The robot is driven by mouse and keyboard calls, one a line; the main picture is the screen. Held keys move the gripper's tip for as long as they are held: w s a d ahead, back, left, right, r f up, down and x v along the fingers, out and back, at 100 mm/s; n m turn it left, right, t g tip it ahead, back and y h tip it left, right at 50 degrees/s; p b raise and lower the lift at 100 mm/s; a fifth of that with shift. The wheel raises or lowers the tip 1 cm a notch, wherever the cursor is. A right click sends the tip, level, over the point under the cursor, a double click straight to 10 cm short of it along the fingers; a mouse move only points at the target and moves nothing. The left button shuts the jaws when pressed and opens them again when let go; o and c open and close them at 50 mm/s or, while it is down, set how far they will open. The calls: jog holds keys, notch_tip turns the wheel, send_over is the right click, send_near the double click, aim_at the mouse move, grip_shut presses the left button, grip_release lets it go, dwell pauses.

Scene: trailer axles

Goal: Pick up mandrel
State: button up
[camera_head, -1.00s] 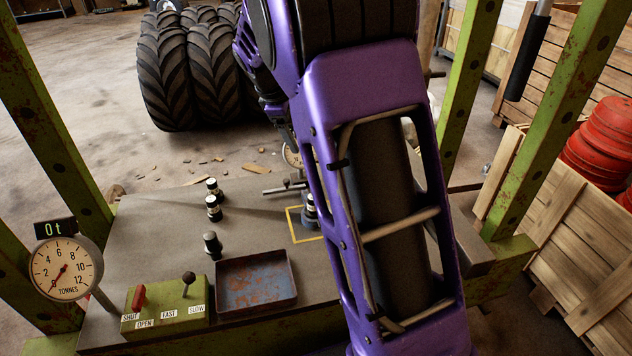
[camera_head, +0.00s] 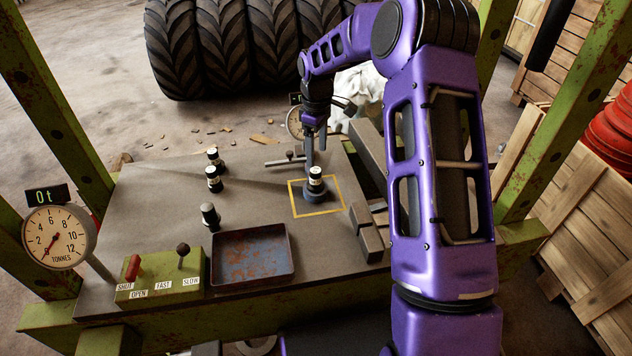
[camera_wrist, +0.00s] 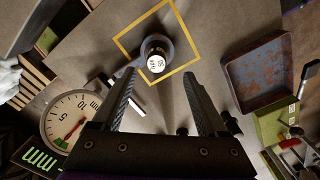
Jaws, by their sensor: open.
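A dark mandrel with a white labelled band (camera_head: 316,176) stands upright in the yellow square outline (camera_head: 338,210), with a wider dark round base or ring at its foot. It also shows in the wrist view (camera_wrist: 156,62). Several similar dark pieces stand to its left on the grey table: two with pale bands (camera_head: 213,157) (camera_head: 214,179), and one nearer (camera_head: 209,217). My gripper (camera_head: 315,150) is open and empty, just behind and above the mandrel in the head view. In the wrist view its fingertips (camera_wrist: 160,82) point toward the mandrel, apart from it.
A rusty blue tray (camera_head: 252,281) lies at the table's front, beside a green lever box (camera_head: 160,279). A dial gauge (camera_head: 58,238) reads 0 t. Dark blocks (camera_head: 371,240) lie right of the square. A T-handled bar (camera_head: 285,161) is behind. Green posts frame the table.

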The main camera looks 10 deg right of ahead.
aim_at(315, 169)
notch_tip(315, 169, down, 3)
jog(key=shift+f, duration=0.1)
jog(key=shift+w+a+f+b, duration=0.1)
jog(key=shift+w+f+b, duration=0.1)
jog(key=shift+f, duration=1.1)
jog(key=shift+w+f+b, duration=0.2)
jog(key=shift+f, duration=1.1)
grip_shut()
jog(key=shift+r, duration=0.1)
